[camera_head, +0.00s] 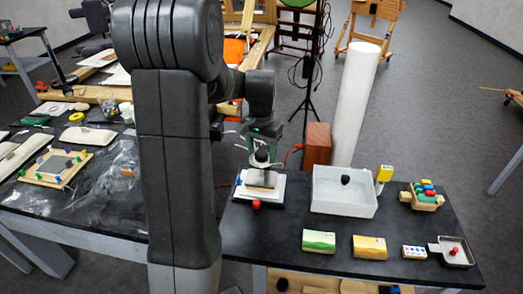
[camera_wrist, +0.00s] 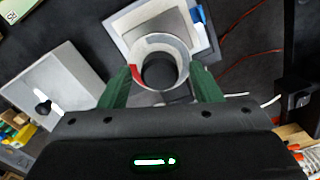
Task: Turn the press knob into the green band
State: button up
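The press (camera_head: 262,190) stands on the dark table in the head view, with a light plate and a dark round knob (camera_head: 262,157) on top. In the wrist view the dark knob (camera_wrist: 159,72) sits inside a pale grey ring (camera_wrist: 172,44) with a red segment (camera_wrist: 137,77) on its left. No green band is visible on the ring; part of it is hidden. My gripper (camera_wrist: 162,76) has its green fingers apart, one on each side of the knob. It points down over the press in the head view (camera_head: 264,143). I cannot tell whether the fingers touch the knob.
A white tray (camera_head: 343,209) with a black-knobbed item stands right of the press. A red ball (camera_head: 256,204) is at the press's front. Green (camera_head: 319,241) and yellow (camera_head: 370,247) boxes lie near the front edge. A white column (camera_head: 355,100) rises behind.

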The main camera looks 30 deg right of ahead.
aim_at(262, 153)
jog(key=shift+r, duration=0.1)
notch_tip(262, 153, up, 14)
jog(key=shift+f+b, duration=0.2)
jog(key=shift+b, duration=0.15)
dwell(0.6)
notch_tip(262, 153, down, 14)
jog(key=shift+r+p, duration=0.1)
jog(key=shift+p, duration=0.25)
dwell(0.5)
